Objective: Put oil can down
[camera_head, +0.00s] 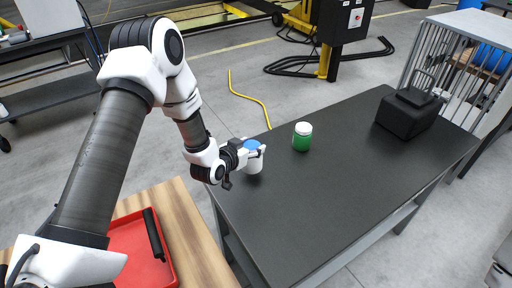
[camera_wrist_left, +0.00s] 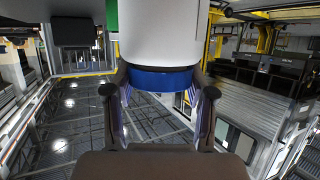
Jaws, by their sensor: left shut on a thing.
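My left gripper (camera_head: 250,153) is shut on a white can with a blue top (camera_head: 254,163), which I take to be the oil can. The can is upright at the near left corner of the dark table (camera_head: 340,185); I cannot tell whether its base touches the top. In the left wrist view the fingers (camera_wrist_left: 160,100) close around the can's blue band, and its white body (camera_wrist_left: 160,32) fills the upper middle. My right gripper is not in view.
A green jar with a white lid (camera_head: 302,138) stands to the right of the held can. A black case (camera_head: 408,112) sits at the table's far right. A red tray (camera_head: 135,250) lies on a wooden surface at lower left. The table's middle and front are clear.

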